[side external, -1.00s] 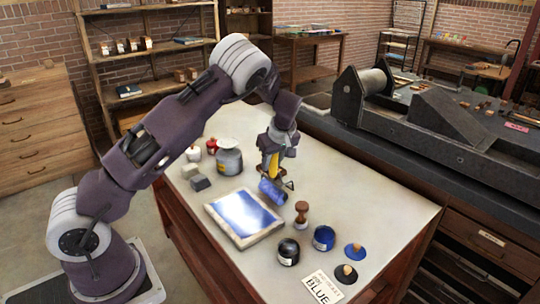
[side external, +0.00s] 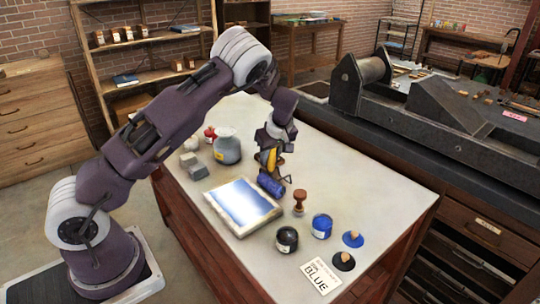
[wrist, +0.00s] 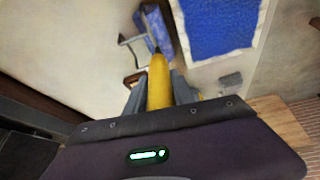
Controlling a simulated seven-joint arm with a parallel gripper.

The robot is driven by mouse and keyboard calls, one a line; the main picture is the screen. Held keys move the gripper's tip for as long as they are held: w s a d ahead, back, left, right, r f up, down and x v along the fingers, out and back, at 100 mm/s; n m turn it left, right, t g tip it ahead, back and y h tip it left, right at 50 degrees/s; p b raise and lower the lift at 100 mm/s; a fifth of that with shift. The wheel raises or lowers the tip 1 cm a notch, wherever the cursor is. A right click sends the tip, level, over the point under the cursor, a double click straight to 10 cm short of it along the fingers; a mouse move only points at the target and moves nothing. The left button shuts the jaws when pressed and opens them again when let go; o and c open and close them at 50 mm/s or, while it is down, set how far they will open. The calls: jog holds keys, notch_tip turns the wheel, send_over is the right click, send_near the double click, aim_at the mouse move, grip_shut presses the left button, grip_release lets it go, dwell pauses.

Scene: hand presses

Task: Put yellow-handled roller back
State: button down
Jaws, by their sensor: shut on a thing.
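My gripper (side external: 271,158) is shut on the yellow handle (wrist: 158,82) of the roller, behind the inking slab. The roller's blue drum (side external: 270,184) hangs low by the slab's back right corner; I cannot tell if it touches the table. In the wrist view the drum (wrist: 152,28) and its wire frame (wrist: 133,45) show beyond the handle. The inking slab (side external: 238,235) is a pale framed plate with a blue inked face. In the wrist view the blue face (wrist: 218,25) is to the right of the drum. A brown part, possibly a stand, is partly hidden behind my gripper.
A wooden-handled stamp (side external: 299,201) stands right of the roller. A black jar (side external: 287,239), a blue jar (side external: 322,226), two lids (side external: 353,239) and a BLUE card (side external: 320,277) lie in front. A grey pot (side external: 227,148) stands at the back left. The table's right side is clear.

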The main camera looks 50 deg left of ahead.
jog(key=shift+c, duration=1.8)
grip_release()
jog(key=shift+r, duration=3.95)
